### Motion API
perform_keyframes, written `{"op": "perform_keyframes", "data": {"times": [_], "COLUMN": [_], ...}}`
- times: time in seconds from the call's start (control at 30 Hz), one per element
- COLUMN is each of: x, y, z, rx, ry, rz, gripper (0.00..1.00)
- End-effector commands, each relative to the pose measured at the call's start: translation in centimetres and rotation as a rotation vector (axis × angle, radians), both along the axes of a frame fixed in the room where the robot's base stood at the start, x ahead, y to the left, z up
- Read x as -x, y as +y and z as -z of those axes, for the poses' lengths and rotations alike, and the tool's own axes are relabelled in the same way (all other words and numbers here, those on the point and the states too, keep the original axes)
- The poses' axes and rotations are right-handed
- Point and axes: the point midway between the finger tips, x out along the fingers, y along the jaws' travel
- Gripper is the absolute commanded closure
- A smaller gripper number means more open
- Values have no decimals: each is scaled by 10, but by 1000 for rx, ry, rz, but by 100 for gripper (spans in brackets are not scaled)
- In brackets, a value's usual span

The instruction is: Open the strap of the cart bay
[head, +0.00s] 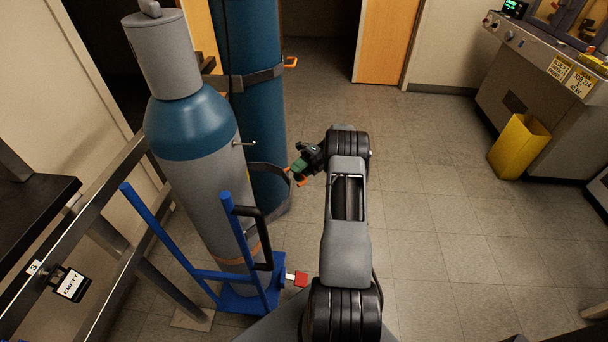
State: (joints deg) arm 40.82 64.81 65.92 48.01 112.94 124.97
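A dark strap (266,168) runs around the lower part of the tall blue cylinder (264,125), with its right end leading to my gripper (297,173). Small orange parts show at the gripper's tip, beside the strap's end. My gripper is small here, dark with a green part, and reaches left from my arm. I cannot tell whether its fingers are apart or closed on the orange part. A grey cylinder with a blue shoulder and a grey cap (205,170) stands in front on a blue hand cart (238,297). It partly hides the blue cylinder and the strap.
A second strap (257,78) with an orange end (291,62) crosses the blue cylinder higher up. A rail with an "EMPTY" tag (70,284) runs along the left. A yellow bin (519,147) stands by the bench at right. The floor between is clear.

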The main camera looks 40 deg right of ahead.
Motion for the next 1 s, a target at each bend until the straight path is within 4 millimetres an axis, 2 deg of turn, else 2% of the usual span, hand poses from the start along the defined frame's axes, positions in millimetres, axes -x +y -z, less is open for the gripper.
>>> {"op": "perform_keyframes", "data": {"times": [0.1, 0.17, 0.23, 0.27, 0.37, 0.43, 0.63, 0.7, 1.0], "x": [-1, 7, 18, 23, 39, 50, 88, 99, 122], "y": [0, 3, 7, 8, 12, 15, 29, 35, 54], "z": [-24, -36, -50, -57, -78, -92, -109, -114, -120], "rx": [2, 0, -2, -1, 0, 2, 2, 2, 0], "ry": [-5, -3, -3, -2, -2, -3, -8, -8, -2], "rz": [-1, -1, -1, 1, 8, 12, 15, 14, -5], "gripper": [61, 50, 25, 19, 19, 19, 20, 61, 61]}}
